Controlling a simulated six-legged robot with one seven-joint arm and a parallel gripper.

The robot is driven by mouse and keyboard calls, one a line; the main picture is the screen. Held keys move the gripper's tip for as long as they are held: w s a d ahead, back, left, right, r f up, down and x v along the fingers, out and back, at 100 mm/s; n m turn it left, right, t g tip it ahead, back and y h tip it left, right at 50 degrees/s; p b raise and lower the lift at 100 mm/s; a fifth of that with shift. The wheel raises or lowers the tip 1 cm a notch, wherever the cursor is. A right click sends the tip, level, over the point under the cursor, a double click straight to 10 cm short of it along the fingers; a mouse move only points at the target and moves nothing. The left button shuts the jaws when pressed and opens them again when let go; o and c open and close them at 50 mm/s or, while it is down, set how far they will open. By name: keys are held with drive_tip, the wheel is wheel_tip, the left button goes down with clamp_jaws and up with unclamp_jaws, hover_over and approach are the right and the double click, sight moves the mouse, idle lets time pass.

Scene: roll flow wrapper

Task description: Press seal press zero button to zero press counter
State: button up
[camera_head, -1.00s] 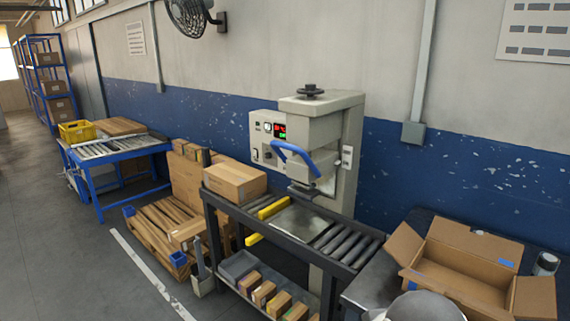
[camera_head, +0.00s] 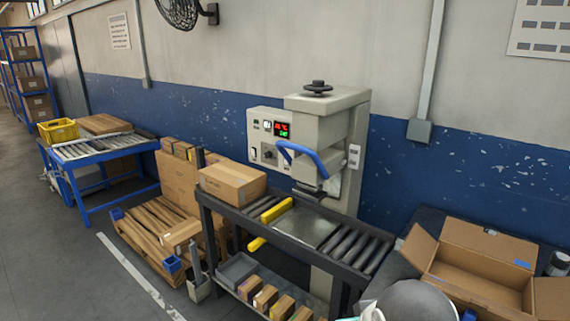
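The seal press (camera_head: 328,130) is a beige machine with a blue handle (camera_head: 303,156), standing behind a roller conveyor against the wall. Its control panel (camera_head: 268,137) faces me on the left side, with a small lit display (camera_head: 282,129) showing red and green characters too small to read. Small buttons or knobs sit around the display; I cannot tell which one is the zero button. My gripper is not in view. A rounded grey part, probably of my own arm, shows at the bottom right.
The roller conveyor (camera_head: 345,244) carries a closed carton (camera_head: 232,183) and yellow guides (camera_head: 277,210). An open carton (camera_head: 478,262) stands at the right. A wooden pallet (camera_head: 150,238) lies left of the conveyor. Open floor (camera_head: 60,275) lies at the left front.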

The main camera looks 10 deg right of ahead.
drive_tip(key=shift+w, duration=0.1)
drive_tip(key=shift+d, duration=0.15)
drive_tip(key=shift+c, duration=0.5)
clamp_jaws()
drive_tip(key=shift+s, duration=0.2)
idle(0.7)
